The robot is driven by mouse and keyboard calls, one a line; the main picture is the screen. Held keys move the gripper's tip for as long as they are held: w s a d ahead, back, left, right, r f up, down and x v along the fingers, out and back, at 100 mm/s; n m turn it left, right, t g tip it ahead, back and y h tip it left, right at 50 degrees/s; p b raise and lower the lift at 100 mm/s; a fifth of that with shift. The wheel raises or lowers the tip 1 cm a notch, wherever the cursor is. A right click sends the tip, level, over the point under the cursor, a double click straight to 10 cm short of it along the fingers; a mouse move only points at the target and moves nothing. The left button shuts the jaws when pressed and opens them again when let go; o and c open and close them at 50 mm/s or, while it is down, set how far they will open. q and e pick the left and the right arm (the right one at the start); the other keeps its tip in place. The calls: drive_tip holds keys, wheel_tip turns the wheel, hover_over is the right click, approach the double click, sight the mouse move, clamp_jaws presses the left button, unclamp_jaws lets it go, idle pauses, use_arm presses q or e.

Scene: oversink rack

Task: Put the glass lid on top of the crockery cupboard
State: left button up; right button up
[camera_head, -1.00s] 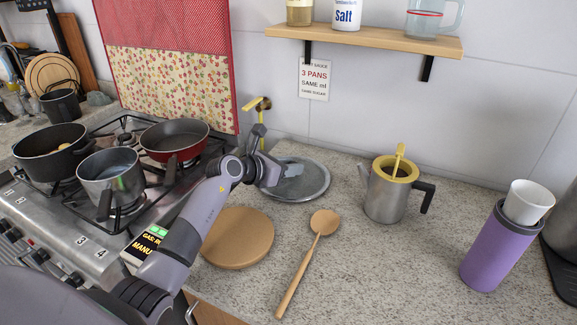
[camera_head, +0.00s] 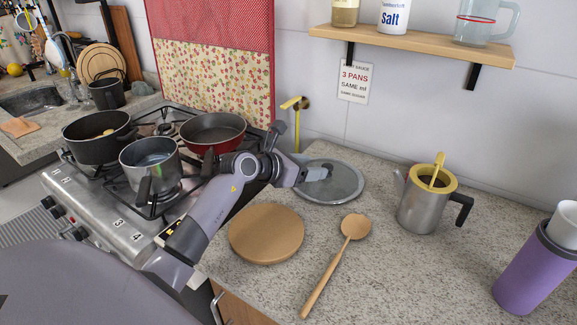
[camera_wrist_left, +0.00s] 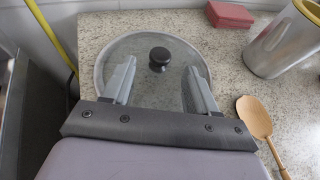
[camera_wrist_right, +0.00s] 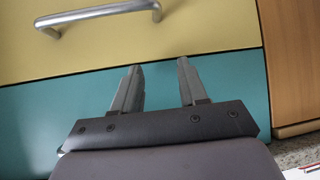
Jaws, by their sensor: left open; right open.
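The glass lid (camera_head: 345,185) lies flat on the granite counter, right of the stove. It is a clear disc with a metal rim. In the left wrist view the glass lid (camera_wrist_left: 127,45) shows a black knob (camera_wrist_left: 159,57) at its middle. My left gripper (camera_head: 318,174) is over the lid, open, and its fingers stand on either side of the knob without touching it. My right gripper (camera_wrist_right: 158,72) is open and empty in front of a yellow and a teal cabinet front. I cannot identify the crockery cupboard for sure in these views.
A round wooden board (camera_head: 266,233) and a wooden spoon (camera_head: 335,262) lie on the counter in front of the lid. A metal pot with a yellow rim (camera_head: 424,208) and a purple flask (camera_head: 530,270) stand to the right. Pans (camera_head: 213,130) sit on the stove.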

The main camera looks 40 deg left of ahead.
use_arm(q)
drive_tip(key=shift+v, duration=3.55)
